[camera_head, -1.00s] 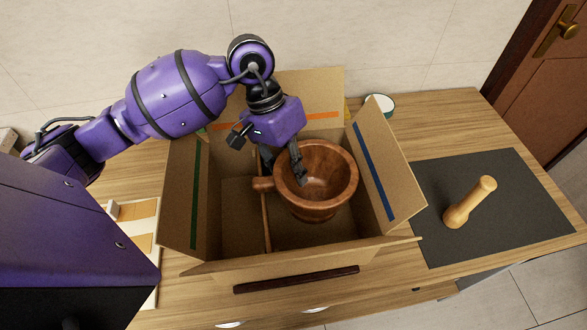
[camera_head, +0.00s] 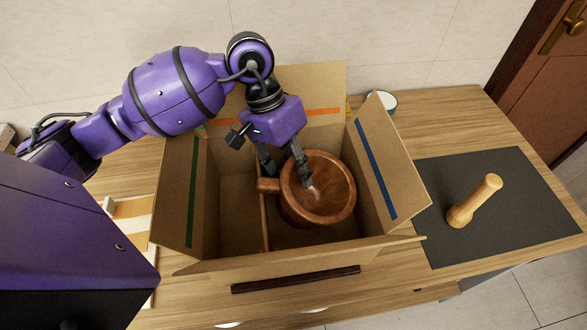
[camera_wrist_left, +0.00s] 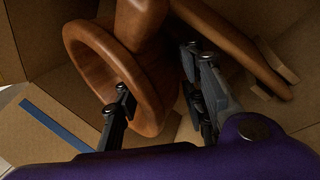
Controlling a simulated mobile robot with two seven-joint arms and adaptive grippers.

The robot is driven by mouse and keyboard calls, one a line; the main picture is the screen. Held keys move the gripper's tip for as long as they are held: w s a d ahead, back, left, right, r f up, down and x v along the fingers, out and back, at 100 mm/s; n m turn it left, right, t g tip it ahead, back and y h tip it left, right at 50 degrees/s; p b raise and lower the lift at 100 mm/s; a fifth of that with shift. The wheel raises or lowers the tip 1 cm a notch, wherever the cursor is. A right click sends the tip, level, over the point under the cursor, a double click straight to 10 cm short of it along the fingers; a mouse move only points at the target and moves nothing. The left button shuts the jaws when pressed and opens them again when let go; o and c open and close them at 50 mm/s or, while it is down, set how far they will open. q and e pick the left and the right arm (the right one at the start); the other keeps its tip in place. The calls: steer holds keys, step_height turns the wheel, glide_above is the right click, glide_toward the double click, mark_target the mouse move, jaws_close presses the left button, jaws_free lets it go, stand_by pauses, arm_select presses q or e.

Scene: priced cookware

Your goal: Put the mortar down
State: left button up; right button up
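The brown wooden mortar (camera_head: 330,205) sits inside the cardboard box (camera_head: 290,254), in its right compartment. Its short handle (camera_head: 268,185) points left, over the divider. My left gripper (camera_head: 287,178) is above its left side. One finger reaches inside the bowl and the other is outside the wall, near the handle. In the left wrist view the mortar rim (camera_wrist_left: 90,62) lies between the spread fingers of the left gripper (camera_wrist_left: 160,95), and a gap shows beside the outer finger. The mortar's base is hidden. My right gripper is not in view.
The box's flaps stand open around the mortar; the right flap (camera_head: 376,165) is close to it. The left compartment (camera_head: 232,215) looks empty. A light wooden pestle (camera_head: 473,202) lies on a dark mat (camera_head: 530,215) at the right. A white bowl (camera_head: 384,102) is behind the box.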

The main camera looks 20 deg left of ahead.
arm_select(q)
steer(key=shift+s, duration=0.1)
steer(key=shift+p+v, duration=0.7)
steer(key=shift+v, duration=0.3)
steer(key=b+v, duration=0.1)
steer(key=v, duration=1)
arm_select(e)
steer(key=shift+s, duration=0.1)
